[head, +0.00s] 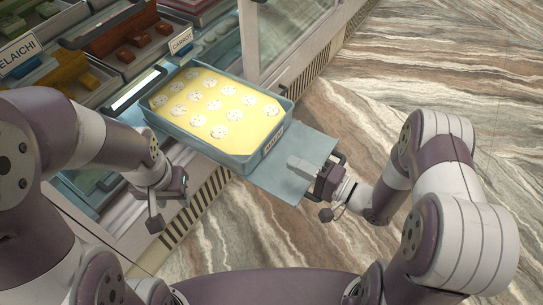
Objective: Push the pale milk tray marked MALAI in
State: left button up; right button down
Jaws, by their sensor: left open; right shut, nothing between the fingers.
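The milk tray (176,128) is a blue-grey tray with pale yellow filling and several round white sweets. It sits out from the counter on a flat blue-grey shelf (268,182) that juts over the floor. A small label (273,139) is on its near right end; its lettering is too small to read surely. My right gripper (297,163) is shut and empty, over the shelf's outer part, just beyond that labelled end. Whether it touches the tray or shelf I cannot tell. My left gripper (158,212) is open and empty, left of the shelf, near the counter front.
Other trays stand in the counter at upper left, behind signs reading ELAICHI (20,53) and CARROT (181,42). A glass panel (285,38) stands behind the milk tray. The striped floor (430,80) at right is clear.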

aim_at(261, 147)
jog(key=b+x, duration=0.2)
jog(key=x, duration=0.4)
jog(key=shift+w+a+f+b, duration=0.1)
jog(key=shift+a+f+b, duration=0.1)
jog(key=shift+b, duration=0.15)
jog(key=shift+w+a+r, duration=0.15)
jog(key=shift+w+a, duration=0.25)
jog(key=shift+a, duration=0.05)
